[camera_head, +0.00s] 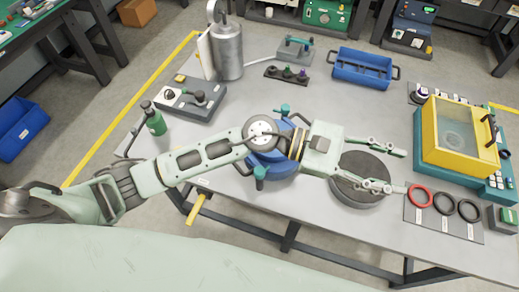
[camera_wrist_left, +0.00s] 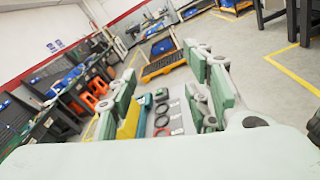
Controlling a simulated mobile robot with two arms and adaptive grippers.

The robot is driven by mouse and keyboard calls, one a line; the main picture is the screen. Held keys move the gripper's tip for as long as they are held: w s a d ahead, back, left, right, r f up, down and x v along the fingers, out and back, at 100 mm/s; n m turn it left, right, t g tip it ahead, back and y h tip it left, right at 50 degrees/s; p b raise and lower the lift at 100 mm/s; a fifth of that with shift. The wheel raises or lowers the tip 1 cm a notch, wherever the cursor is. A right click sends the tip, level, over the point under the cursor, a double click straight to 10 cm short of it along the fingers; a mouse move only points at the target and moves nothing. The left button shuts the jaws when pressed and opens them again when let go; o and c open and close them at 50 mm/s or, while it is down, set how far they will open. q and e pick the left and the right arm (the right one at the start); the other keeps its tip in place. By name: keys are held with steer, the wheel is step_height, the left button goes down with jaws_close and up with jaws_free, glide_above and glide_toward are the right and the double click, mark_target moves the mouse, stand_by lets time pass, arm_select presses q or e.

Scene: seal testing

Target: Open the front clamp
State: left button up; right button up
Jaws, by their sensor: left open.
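A blue round fixture (camera_head: 268,165) stands near the front middle of the table, partly hidden behind my left arm. A teal-handled clamp (camera_head: 260,174) sits at its near side, and another teal handle (camera_head: 284,109) shows at its far side. I cannot tell for sure whether the near clamp is open or shut. My left gripper (camera_head: 402,171) is open and empty, with its fingers spread over and past a dark round disc (camera_head: 362,192), to the right of the blue fixture. My right gripper is not in view.
A yellow-framed box (camera_head: 436,160) on a teal base stands at the right. A red ring (camera_head: 420,205) and black rings lie before it. A green bottle (camera_head: 156,124), a metal cylinder (camera_head: 228,54) and a blue tray (camera_head: 362,75) stand further left and back.

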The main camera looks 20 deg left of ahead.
arm_select(q)
step_height(320, 180, down, 6)
steer(key=s+a+m+g+y, duration=0.1)
steer(key=a+m+g+y, duration=0.1)
steer(key=m+y, duration=0.25)
steer(key=m+t+y, duration=0.2)
steer(key=m+y, duration=0.8)
steer(key=y, duration=0.3)
glide_toward(260, 170)
steer(key=shift+w+a+f, duration=0.1)
steer(key=shift+f, duration=0.8)
step_height(260, 170, down, 4)
steer(key=shift+b, duration=1)
step_height(260, 170, down, 2)
steer(key=b, duration=0.3)
steer(key=shift+f, duration=0.25)
steer(key=shift+f+b, duration=0.4)
steer(key=shift+b, duration=0.25)
